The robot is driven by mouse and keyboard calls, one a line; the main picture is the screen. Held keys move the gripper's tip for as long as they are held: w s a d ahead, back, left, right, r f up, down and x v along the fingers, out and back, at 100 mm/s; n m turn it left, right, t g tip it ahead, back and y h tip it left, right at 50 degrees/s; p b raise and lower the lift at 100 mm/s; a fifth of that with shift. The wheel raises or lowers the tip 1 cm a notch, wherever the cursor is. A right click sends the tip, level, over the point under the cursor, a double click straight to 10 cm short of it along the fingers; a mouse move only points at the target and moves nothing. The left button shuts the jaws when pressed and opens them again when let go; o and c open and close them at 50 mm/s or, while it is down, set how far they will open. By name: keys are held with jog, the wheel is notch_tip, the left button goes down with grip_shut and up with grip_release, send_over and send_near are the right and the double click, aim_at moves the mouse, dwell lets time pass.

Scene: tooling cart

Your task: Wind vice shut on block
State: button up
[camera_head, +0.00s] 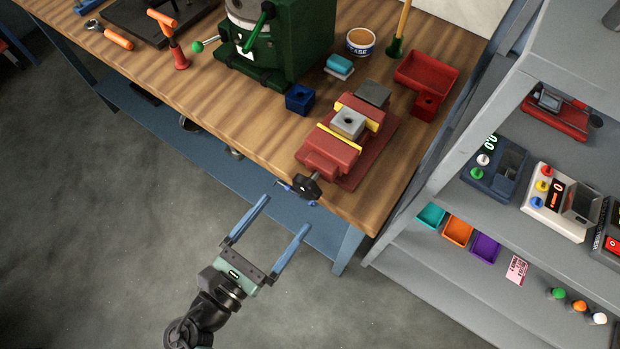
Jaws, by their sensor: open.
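The red vice (332,153) is fixed near the front right corner of the wooden bench. A grey block (348,122) with a hole in its top sits between its two yellow-faced jaws. I cannot tell from this view whether both jaws touch it. The vice's black handle (307,187) with blue ends sticks out past the bench's front edge on a screw. My gripper (286,213) is open and empty, in front of the bench. Its two blue fingers point up toward the bench and handle, apart from the handle.
A blue cube (299,99), a grey block (373,94) and a red bin (426,72) lie around the vice. A green machine (285,40) stands behind. Grey shelving (408,222) rises close on the right. The floor in front is clear.

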aim_at(305, 193)
jog(key=x, duration=0.8)
jog(key=shift+w+p, duration=0.1)
jog(key=shift+p, duration=0.25)
jog(key=c, duration=1.4)
jog(key=shift+o, duration=0.2)
jog(key=shift+m, duration=0.4)
jog(key=m+b, duration=0.1)
jog(key=m, duration=0.1)
jog(key=m+b, duration=0.2)
jog(key=m, duration=0.1)
jog(key=shift+d+f+m, duration=0.15)
jog(key=shift+f+m, duration=0.05)
jog(key=shift+m, duration=0.1)
jog(key=m+b, duration=0.2)
jog(key=m, duration=0.2)
jog(key=shift+f+b, duration=0.1)
jog(key=shift+b, duration=0.25)
jog(key=shift+m+b, duration=0.55)
jog(key=shift+m, duration=0.35)
